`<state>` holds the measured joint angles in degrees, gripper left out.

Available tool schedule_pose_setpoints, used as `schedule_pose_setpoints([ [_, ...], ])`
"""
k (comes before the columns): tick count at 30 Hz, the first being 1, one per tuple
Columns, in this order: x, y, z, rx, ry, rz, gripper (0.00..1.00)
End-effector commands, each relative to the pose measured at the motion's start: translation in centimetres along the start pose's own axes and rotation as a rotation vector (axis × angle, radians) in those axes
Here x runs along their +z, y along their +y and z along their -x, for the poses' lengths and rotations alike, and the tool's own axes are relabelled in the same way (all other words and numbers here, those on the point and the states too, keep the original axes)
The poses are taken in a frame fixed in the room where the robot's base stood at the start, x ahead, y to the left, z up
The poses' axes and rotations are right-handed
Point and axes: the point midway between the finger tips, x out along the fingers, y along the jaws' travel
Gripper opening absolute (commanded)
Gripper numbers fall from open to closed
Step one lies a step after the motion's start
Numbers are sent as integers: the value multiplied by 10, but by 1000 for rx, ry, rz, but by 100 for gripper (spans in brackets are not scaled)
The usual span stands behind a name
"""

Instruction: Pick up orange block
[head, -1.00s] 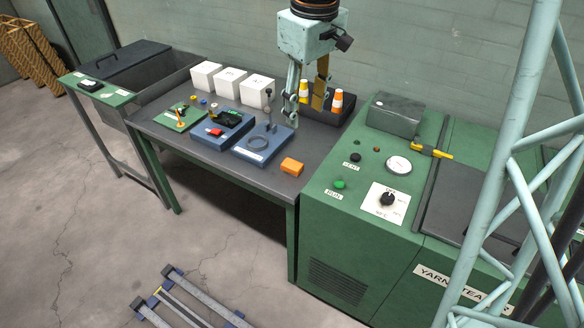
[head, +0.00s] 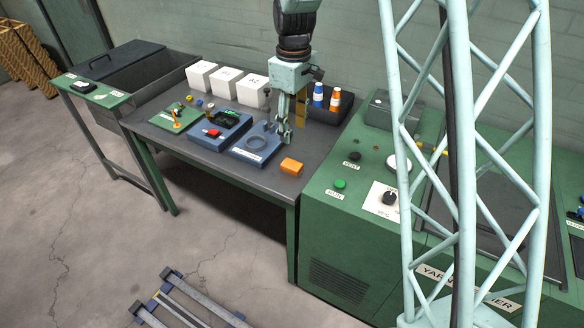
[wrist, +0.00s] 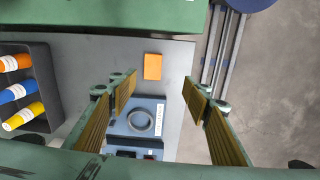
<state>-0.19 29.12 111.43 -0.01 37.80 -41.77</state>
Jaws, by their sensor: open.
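The orange block (head: 291,166) lies on the grey table near its front right corner, close to the green machine. In the wrist view the orange block (wrist: 152,66) lies beyond the fingertips, between their lines and apart from them. My gripper (head: 285,135) is above the table over the right side of the blue ring tray, behind the block. In the wrist view my gripper (wrist: 158,84) has its two yellow-padded fingers wide apart with nothing between them.
A blue tray with a ring (head: 259,145) stands left of the block. A dark bin (head: 326,113) holds several bottles behind. White boxes (head: 225,82) line the table's back. The green machine (head: 335,230) borders the table on the right.

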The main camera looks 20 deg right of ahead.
Motion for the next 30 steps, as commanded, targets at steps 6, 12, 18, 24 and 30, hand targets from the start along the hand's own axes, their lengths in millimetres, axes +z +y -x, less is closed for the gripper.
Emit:
schedule_pose_setpoints([
  [6,-12,10,-37,-14,-15,42,44],
  [12,-17,15,-54,-20,-20,62,44],
  [18,-18,16,-56,-20,-21,66,44],
  [24,-18,16,-56,-20,-21,66,44],
  [30,-18,16,-62,-20,-21,66,44],
])
